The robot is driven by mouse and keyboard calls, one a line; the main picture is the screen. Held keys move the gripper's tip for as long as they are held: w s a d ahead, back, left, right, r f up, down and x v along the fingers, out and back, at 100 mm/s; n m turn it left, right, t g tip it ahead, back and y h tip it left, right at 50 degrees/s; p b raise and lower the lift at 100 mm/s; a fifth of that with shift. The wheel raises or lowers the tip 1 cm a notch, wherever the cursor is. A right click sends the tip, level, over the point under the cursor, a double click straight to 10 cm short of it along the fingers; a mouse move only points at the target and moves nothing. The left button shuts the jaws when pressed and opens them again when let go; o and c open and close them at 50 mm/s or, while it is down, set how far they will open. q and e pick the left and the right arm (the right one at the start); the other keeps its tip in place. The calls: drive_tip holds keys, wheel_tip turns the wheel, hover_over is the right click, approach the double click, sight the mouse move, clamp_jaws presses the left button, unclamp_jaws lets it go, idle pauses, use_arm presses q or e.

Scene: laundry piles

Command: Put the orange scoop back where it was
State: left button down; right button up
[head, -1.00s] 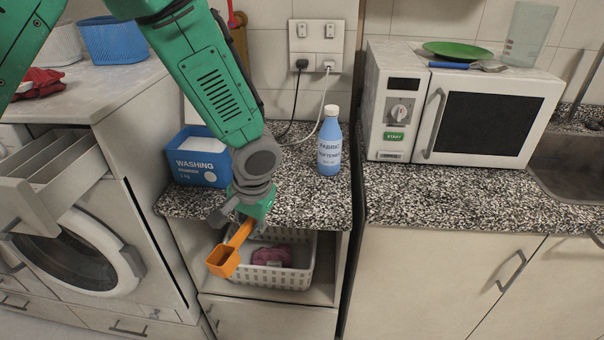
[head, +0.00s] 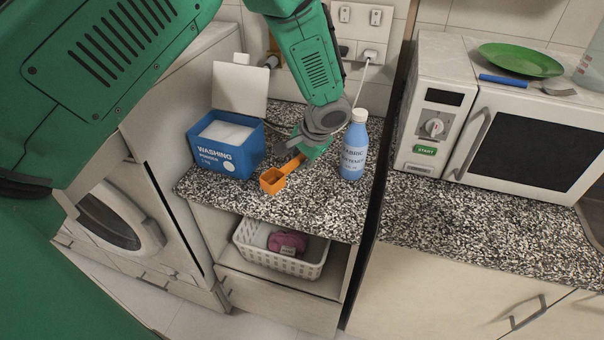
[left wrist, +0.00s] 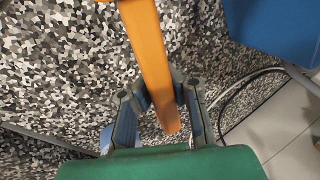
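The orange scoop (head: 273,180) is in my left gripper (head: 298,152), held by its handle, with its cup pointing down-left in the head view. It is over the speckled counter, just right of the blue washing powder box (head: 229,158). I cannot tell whether the cup touches the counter. The box stands with its white lid (head: 240,90) open and white powder (head: 225,131) inside. In the left wrist view the orange handle (left wrist: 150,50) runs between the two fingers of my left gripper (left wrist: 160,95). My right gripper is not in view.
A blue fabric softener bottle (head: 354,147) stands just right of my left gripper. A white basket (head: 312,268) with a pink item (head: 287,243) sits on the shelf below. A microwave (head: 530,140) stands to the right. The counter's front part is clear.

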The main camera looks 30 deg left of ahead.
sight(300, 183)
use_arm(q)
wheel_tip(300, 183, down, 3)
drive_tip(key=shift+a+f, duration=0.1)
drive_tip(key=shift+a, duration=0.05)
drive_tip(key=shift+d+f, duration=0.25)
drive_tip(key=shift+f, duration=0.05)
drive_tip(key=shift+d+r, duration=0.1)
drive_tip(key=shift+d, duration=0.5)
drive_tip(key=shift+a+f+b, duration=0.3)
drive_tip(key=shift+a+f, duration=0.45)
drive_tip(key=c, duration=1.7)
unclamp_jaws()
drive_tip(key=shift+d, duration=0.1)
drive_tip(key=shift+d+r, duration=0.15)
drive_tip(key=shift+d, duration=0.35)
drive_tip(key=shift+a+r+p, duration=0.15)
drive_tip(key=shift+r+p, duration=0.2)
drive_tip(key=shift+r, duration=0.05)
drive_tip(key=shift+a+v, duration=0.2)
drive_tip(key=shift+v, duration=2.8)
drive_tip(key=shift+a+v, duration=0.15)
drive_tip(key=shift+v, duration=2.85)
drive_tip(key=shift+r, duration=0.15)
